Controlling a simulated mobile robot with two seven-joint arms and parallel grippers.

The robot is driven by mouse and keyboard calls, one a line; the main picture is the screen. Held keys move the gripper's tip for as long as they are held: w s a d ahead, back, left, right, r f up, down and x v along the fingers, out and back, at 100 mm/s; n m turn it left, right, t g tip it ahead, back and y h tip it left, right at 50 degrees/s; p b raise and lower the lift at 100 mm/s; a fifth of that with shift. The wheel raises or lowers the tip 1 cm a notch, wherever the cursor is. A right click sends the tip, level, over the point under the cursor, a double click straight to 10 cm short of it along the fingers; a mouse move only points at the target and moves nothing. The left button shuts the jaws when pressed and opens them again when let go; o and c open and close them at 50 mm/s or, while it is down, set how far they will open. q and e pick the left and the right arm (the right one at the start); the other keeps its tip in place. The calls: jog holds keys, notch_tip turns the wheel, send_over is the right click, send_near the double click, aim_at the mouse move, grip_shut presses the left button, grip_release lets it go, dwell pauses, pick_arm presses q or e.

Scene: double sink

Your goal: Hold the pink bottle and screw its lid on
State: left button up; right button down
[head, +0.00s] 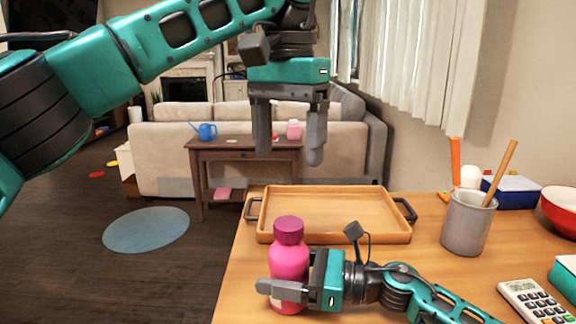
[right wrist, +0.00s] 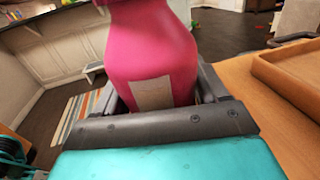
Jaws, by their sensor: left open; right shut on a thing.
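The pink bottle (head: 288,262) stands upright near the left edge of the wooden table, and its body fills the right wrist view (right wrist: 152,50). A dark magenta lid (head: 288,229) sits on its top; I cannot tell how tightly. My right gripper (head: 283,290) is shut on the bottle's body from the right side, low down. My left gripper (head: 289,160) is open and empty, pointing down, high above the bottle and the tray. The bottle's lower part is partly hidden by my right gripper's finger.
A wooden tray (head: 330,236) with dark handles lies just behind the bottle. A grey cup (head: 466,222) with sticks, a red bowl (head: 562,209), a blue box (head: 512,193) and a calculator (head: 532,300) are at the right. The space above the bottle is clear.

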dwell(0.3)
grip_release()
jog(key=b+v, duration=0.1)
jog(key=v, duration=1.2)
